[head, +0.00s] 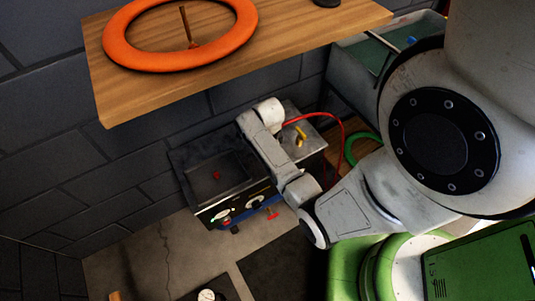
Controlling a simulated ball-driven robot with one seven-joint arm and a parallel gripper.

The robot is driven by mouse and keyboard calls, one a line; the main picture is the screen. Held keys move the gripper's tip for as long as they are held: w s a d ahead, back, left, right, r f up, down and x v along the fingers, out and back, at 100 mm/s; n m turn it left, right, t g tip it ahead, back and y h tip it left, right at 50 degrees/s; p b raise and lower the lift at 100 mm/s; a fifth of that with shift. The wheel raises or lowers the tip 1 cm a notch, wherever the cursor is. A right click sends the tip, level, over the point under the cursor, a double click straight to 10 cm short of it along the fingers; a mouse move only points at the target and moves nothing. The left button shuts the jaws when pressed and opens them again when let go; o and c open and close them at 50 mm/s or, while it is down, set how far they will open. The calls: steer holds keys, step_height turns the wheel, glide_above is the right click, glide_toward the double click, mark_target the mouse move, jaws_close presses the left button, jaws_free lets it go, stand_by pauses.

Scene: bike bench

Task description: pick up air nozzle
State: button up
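I cannot tell for sure which thing is the air nozzle. A small yellow piece (300,134) lies on a grey metal surface just right of my arm's far links. A thin red hose (335,121) runs from beside it to the right and curves down. A small red piece (216,175) lies in a dark open tray (190,171) on the left. My arm comes in from the right, and its pale links cross between the tray and the yellow piece. My gripper's fingers do not show; the arm's own links may hide them.
A wooden shelf (150,88) with an orange ring (128,53) overhangs at the upper left. Below the tray is a front panel with dials (222,215) and a red knob (271,214). A grey bin (350,62) stands at the upper right. Bare floor (175,255) shows lower left.

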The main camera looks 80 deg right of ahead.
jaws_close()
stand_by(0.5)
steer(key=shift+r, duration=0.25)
